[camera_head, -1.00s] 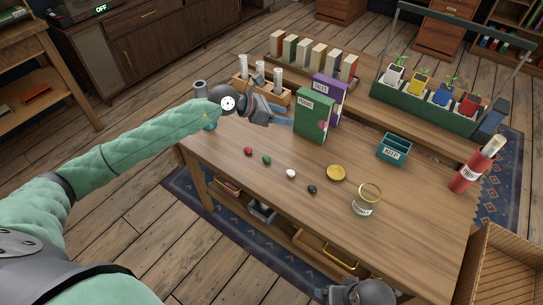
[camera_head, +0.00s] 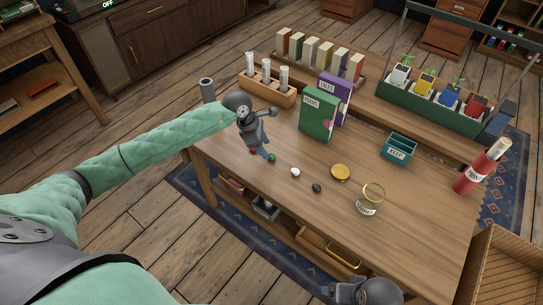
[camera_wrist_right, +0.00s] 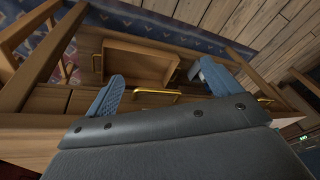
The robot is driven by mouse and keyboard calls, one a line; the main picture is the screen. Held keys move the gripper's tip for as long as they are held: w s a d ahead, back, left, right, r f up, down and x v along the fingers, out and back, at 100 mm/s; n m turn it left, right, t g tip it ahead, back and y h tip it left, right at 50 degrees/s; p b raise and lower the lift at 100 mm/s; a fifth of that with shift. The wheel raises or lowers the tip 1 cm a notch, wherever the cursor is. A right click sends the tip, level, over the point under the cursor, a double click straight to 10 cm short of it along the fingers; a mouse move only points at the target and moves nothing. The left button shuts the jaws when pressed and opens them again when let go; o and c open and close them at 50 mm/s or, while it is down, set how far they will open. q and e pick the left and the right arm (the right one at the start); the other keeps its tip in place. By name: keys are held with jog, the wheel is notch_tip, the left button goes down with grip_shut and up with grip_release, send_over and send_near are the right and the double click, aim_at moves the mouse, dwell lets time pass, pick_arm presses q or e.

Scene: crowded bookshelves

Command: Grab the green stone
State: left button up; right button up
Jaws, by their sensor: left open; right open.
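The green stone (camera_head: 272,157) lies on the wooden table (camera_head: 330,225), near its left front part. My left gripper (camera_head: 265,150) points down at the green stone, with its fingers open right above or beside it; I cannot tell whether they touch it. A red stone (camera_head: 253,151) shows partly, just left of the fingers. A white stone (camera_head: 295,172) and a black stone (camera_head: 317,188) lie to the right. My right gripper (camera_wrist_right: 155,85) is open and empty in the right wrist view, in front of the table's drawers. It shows only in part at the bottom of the head view.
A green box (camera_head: 318,115) and a purple box (camera_head: 338,95) stand behind the stones. A gold lid (camera_head: 340,172), a glass jar (camera_head: 369,199) and a teal bin (camera_head: 398,149) are to the right. A test-tube rack (camera_head: 266,92) stands behind my left gripper.

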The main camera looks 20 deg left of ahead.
aim_at(271, 155)
pick_arm(q)
jog(key=p+x, duration=0.1)
jog(key=x, duration=0.2)
jog(key=shift+d+f, duration=0.15)
jog(key=shift+d, duration=0.05)
jog(key=shift+d+f, duration=0.15)
jog(key=shift+f, duration=0.35)
jog(key=c, duration=1)
pick_arm(e)
jog(key=d+r, duration=0.1)
jog(key=s+d+r, duration=0.1)
jog(key=shift+d+r+g+h, duration=0.1)
jog(key=shift+r+g+h, duration=0.2)
jog(key=shift+r+g, duration=0.1)
pick_arm(q)
jog(key=shift+r, duration=0.1)
